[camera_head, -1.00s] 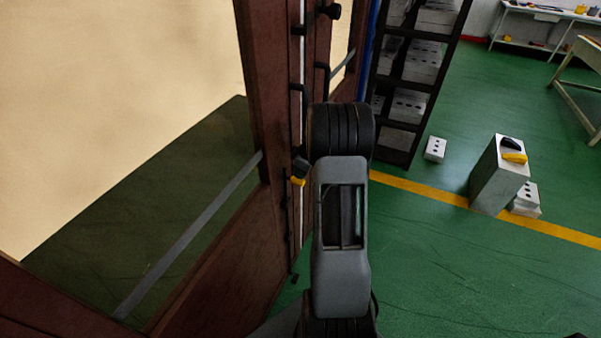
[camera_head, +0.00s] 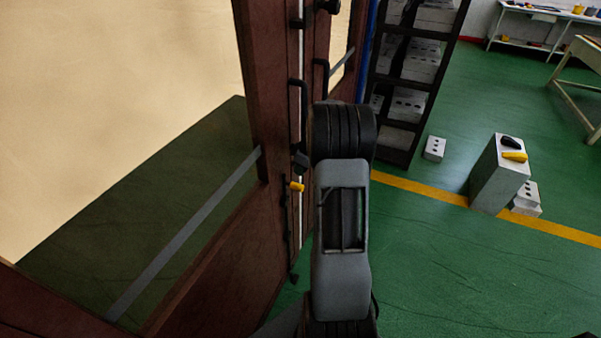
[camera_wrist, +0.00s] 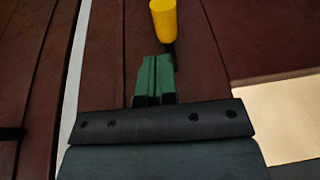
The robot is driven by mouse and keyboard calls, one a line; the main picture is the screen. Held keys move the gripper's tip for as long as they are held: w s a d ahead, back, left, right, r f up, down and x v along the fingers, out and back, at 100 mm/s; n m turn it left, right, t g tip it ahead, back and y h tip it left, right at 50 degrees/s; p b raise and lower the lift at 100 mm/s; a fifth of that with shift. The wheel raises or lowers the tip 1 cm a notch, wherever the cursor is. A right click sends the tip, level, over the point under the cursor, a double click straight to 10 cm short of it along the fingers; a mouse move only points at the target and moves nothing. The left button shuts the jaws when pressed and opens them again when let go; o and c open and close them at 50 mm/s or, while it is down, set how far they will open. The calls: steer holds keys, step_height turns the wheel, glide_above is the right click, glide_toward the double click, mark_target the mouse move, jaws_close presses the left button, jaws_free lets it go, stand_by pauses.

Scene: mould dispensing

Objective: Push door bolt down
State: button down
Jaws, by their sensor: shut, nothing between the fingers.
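The door bolt's yellow handle (camera_head: 297,186) sticks out from the inner edge of the dark reddish-brown door (camera_head: 262,90) in the head view. It also shows at the top of the wrist view as a yellow cylinder (camera_wrist: 164,18). My gripper's green fingers (camera_wrist: 156,78) are pressed together and empty, with their tips just below the handle in that picture. In the head view only a dark part of my gripper (camera_head: 301,160) shows, just above the handle; my arm hides the rest. I cannot tell whether the fingers touch the handle.
Black door handles (camera_head: 304,95) stand above the bolt. A dark shelf rack (camera_head: 405,80) with grey blocks is behind the door. A grey block (camera_head: 497,180) stands on the green floor to the right. The floor nearer on the right is clear.

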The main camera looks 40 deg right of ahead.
steer(key=b+v, duration=0.1)
steer(key=v, duration=0.9)
steer(key=shift+d, duration=0.1)
stand_by(0.3)
steer(key=s+a+r+m, duration=0.1)
steer(key=s+a+m, duration=0.1)
steer(key=s+a, duration=0.3)
steer(key=s+a+r+m+h, duration=0.1)
steer(key=s+a, duration=0.5)
steer(key=a, duration=0.7)
steer(key=s+a+r+m+t+h, duration=0.1)
steer(key=s+a+m, duration=0.1)
steer(key=s+a, duration=0.3)
steer(key=a, duration=0.4)
steer(key=shift+s+m, duration=0.2)
steer(key=shift+m, duration=0.1)
